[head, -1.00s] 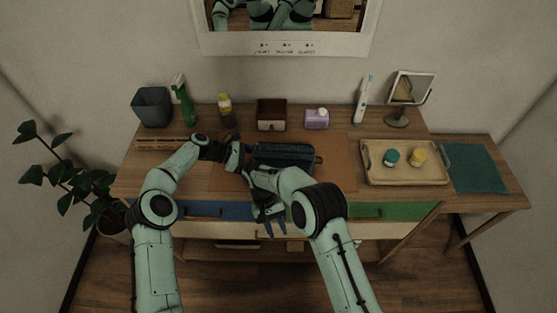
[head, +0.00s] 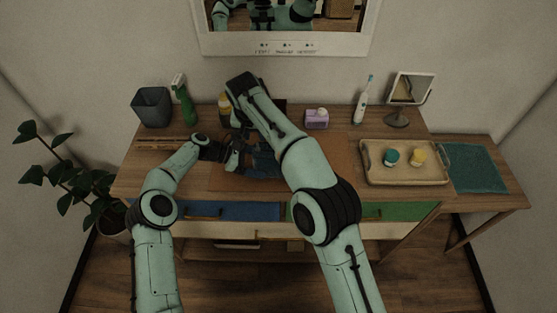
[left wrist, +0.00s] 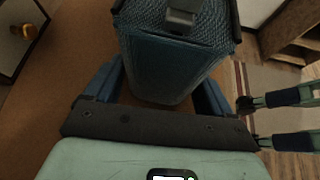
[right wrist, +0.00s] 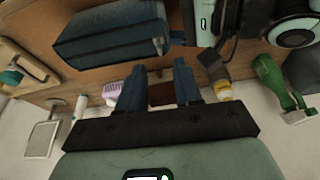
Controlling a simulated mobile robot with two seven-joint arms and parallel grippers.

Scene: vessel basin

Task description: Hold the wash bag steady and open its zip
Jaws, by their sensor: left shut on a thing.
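The dark blue wash bag (head: 262,162) lies on the brown mat in the head view, partly hidden by my right arm. My left gripper (head: 240,152) is shut on its left end. In the left wrist view the bag (left wrist: 165,70) sits between the fingers, with a dark tab (left wrist: 181,18) on its top edge. The right wrist view shows the bag's long side (right wrist: 110,38) and a small loop (right wrist: 160,45) at one end. My right gripper (right wrist: 158,78) is open and empty, apart from the bag. Its fingers are hidden in the head view.
A wooden tray (head: 400,180) is to the right. The mat right of the bag (head: 342,160) is clear.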

